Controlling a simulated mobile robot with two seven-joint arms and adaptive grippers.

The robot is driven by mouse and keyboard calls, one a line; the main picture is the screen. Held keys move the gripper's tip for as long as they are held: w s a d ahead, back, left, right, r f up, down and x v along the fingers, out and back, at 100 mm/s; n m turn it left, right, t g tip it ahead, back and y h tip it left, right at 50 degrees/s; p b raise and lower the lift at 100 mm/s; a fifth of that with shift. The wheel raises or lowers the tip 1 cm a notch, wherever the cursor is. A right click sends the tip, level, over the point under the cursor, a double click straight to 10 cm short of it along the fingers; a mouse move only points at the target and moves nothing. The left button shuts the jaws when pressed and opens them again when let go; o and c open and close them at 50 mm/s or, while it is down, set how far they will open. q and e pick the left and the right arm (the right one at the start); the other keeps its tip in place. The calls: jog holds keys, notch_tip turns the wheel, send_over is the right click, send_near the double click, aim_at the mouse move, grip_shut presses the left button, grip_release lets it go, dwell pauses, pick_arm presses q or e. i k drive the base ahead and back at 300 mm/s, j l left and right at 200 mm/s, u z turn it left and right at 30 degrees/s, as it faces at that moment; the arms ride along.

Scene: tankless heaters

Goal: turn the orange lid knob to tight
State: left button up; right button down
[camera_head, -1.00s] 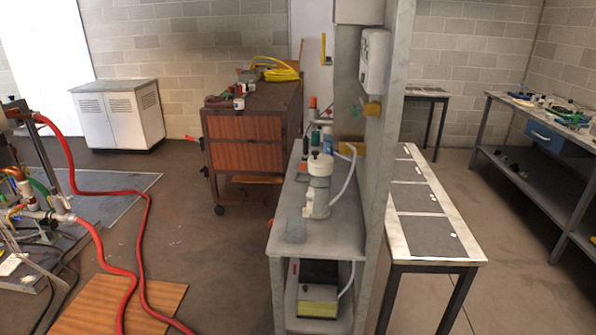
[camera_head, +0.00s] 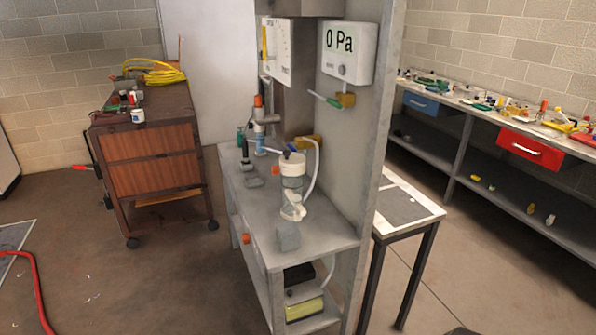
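A clear jar with a white lid (camera_head: 292,163) stands on the grey bench (camera_head: 325,240), with a pale hose curving up from it. An orange cap (camera_head: 258,100) tops an upright fitting behind the jar. A small orange knob (camera_head: 245,238) sits on the bench's front left edge. I cannot tell which orange part is the lid knob, or how tight it is. Neither of my grippers shows in the head view.
A panel gauge reading "0 Pa" (camera_head: 346,52) hangs on the grey post beside a white dial plate (camera_head: 276,48). A brown wheeled cabinet (camera_head: 150,165) stands at left. A workbench with a red drawer (camera_head: 530,148) runs along the right. The floor before the bench is open.

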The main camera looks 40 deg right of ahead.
aim_at(274, 169)
jog(key=z, duration=1.25)
